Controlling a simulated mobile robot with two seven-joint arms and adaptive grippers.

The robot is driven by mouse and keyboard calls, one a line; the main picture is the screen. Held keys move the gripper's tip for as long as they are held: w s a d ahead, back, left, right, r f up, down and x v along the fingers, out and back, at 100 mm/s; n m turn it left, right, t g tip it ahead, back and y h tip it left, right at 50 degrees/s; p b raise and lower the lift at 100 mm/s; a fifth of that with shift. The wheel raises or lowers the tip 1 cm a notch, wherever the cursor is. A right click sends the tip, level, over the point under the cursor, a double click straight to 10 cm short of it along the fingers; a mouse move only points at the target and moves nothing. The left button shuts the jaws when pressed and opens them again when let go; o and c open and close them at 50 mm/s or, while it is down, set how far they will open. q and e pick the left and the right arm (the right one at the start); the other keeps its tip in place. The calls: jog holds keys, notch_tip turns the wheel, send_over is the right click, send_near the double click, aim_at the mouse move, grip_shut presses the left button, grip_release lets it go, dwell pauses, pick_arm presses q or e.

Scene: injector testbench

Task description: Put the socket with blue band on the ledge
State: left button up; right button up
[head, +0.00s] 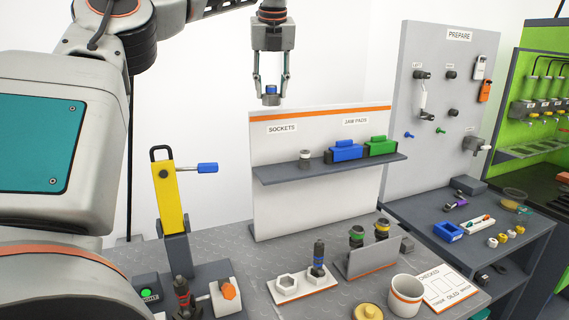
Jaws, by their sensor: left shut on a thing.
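My left gripper (271,85) points down in the upper middle of the head view. It is shut on the socket with blue band (271,98), a small grey piece with a blue top that hangs between the fingertips. The socket is in the air, in front of the white wall and above the back panel's top edge. The grey ledge (290,174) runs across that panel, lower and to the right of the gripper. Its left part, below the SOCKETS label (282,128), holds another socket (305,159) with a dark band. My right gripper is not in view.
Blue (346,151) and green jaw pads (381,146) stand on the ledge's right part. Below are a yellow lever post (167,200), a white hex-hole plate (302,290), an angled rack (374,261) with injectors and a white cup (405,296). The ledge's left end is bare.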

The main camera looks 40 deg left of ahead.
pick_arm(q)
notch_tip(320, 180, down, 19)
jog(key=shift+s+f+b, duration=0.1)
jog(key=shift+f+b, duration=0.1)
jog(key=shift+b, duration=0.25)
jog(key=shift+f, duration=0.15)
jog(key=o, duration=1.3)
jog(key=shift+r, duration=0.2)
jog(key=shift+d+r, duration=0.1)
jog(key=shift+r, duration=0.25)
jog(key=v, duration=1.1)
jog(key=shift+d, duration=0.15)
